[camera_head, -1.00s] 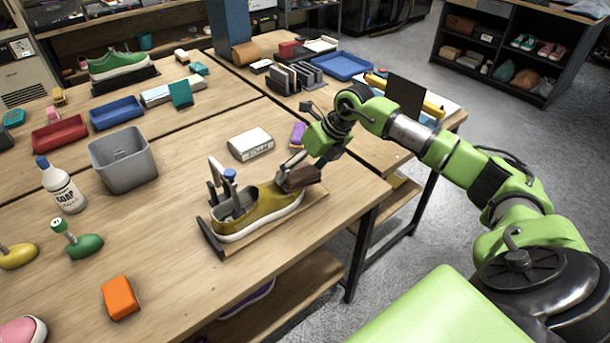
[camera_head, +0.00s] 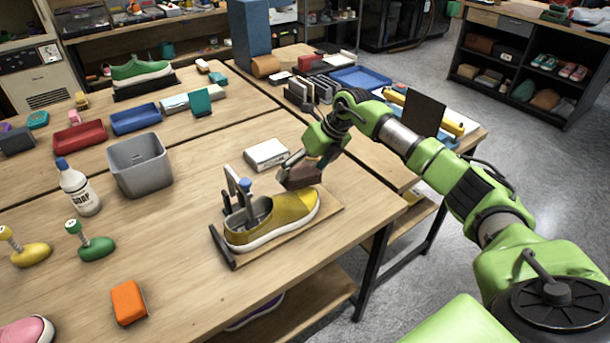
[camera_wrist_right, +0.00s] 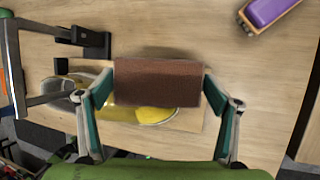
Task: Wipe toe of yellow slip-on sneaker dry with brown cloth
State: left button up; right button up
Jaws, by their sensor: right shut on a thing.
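The yellow slip-on sneaker (camera_head: 289,206) sits in a holder with grey uprights (camera_head: 237,189) on a wooden board, its toe toward the right. My right gripper (camera_head: 301,172) is shut on the brown cloth (camera_head: 303,178), a folded brown block just above the toe. In the right wrist view the brown cloth (camera_wrist_right: 158,82) spans between both fingers of my right gripper (camera_wrist_right: 157,92) and covers part of the shoe. The yellow toe (camera_wrist_right: 157,115) shows below it. Whether the cloth touches the shoe I cannot tell. My left gripper is not in view.
A white box (camera_head: 267,154) lies just behind the shoe. A grey bin (camera_head: 139,166), soap bottle (camera_head: 79,188), orange block (camera_head: 128,302) and green shoe form (camera_head: 96,247) stand to the left. The front tabletop is mostly clear.

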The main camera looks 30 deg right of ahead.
aim_at(306, 190)
jog(key=shift+f, duration=0.15)
dwell(0.4)
jog(key=shift+s+d+p, duration=0.1)
jog(key=shift+s+p, duration=0.2)
jog(key=shift+s, duration=0.6)
jog(key=shift+s+d, duration=0.1)
jog(key=shift+s, duration=1.4)
jog(key=shift+s+d+p, duration=0.2)
jog(key=shift+s+p, duration=0.1)
jog(key=shift+s, duration=1.4)
